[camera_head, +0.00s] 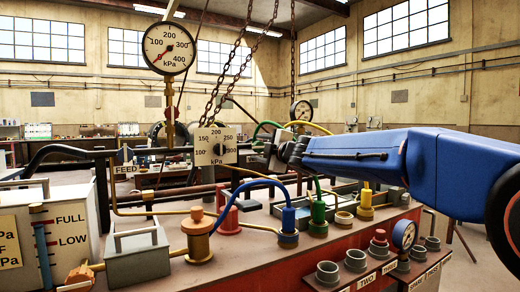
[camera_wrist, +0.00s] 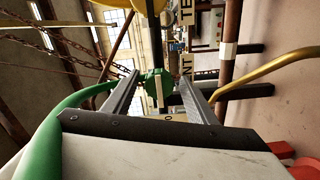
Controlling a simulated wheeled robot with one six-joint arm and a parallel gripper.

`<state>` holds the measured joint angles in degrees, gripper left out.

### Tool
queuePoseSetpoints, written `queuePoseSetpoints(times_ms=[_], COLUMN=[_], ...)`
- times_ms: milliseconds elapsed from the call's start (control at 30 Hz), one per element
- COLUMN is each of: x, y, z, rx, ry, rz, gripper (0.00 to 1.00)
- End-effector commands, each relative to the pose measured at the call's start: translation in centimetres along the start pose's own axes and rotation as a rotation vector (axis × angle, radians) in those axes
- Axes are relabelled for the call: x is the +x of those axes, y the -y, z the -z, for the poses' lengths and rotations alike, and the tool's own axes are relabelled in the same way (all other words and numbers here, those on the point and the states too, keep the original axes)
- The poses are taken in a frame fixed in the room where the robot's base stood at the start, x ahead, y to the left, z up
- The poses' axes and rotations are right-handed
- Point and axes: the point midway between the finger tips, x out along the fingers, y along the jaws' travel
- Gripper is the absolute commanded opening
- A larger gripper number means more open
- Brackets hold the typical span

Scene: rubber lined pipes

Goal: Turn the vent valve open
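In the wrist view, a small green valve-like fitting (camera_wrist: 151,79) with a pale upright bar (camera_wrist: 160,93) shows between my fingers. In the head view my gripper (camera_head: 274,152) is at the end of my blue arm, beside a white kPa dial box (camera_head: 215,146). The valve cannot be made out there.
A green hose (camera_wrist: 50,125) curves close along the left of the wrist view, and a yellow pipe (camera_wrist: 265,75) runs on the right. Chains (camera_head: 225,80) hang near the dial box.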

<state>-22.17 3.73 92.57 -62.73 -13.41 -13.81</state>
Motion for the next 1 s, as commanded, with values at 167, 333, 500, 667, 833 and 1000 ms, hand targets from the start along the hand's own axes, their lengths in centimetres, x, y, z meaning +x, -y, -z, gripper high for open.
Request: queuePoseSetpoints(times_ms=[167, 333, 500, 667, 833, 1000], x=[-0.4, -2.2, -5.1, -7.8, -10.8, -13.6], y=[-0.1, -0.1, -0.2, -0.1, -0.1, -0.1], z=[0.0, 0.0, 0.0, 0.0, 0.0, 0.0], rx=[0.0, 0.0, -0.001, 0.0, -0.001, -0.001], ry=[0.0, 0.001, 0.0, 0.001, 0.001, 0.0], rz=[-0.001, -0.002, -0.003, -0.002, -0.002, -0.001], gripper=[0.52, 0.52, 0.52, 0.52, 0.52, 0.52])
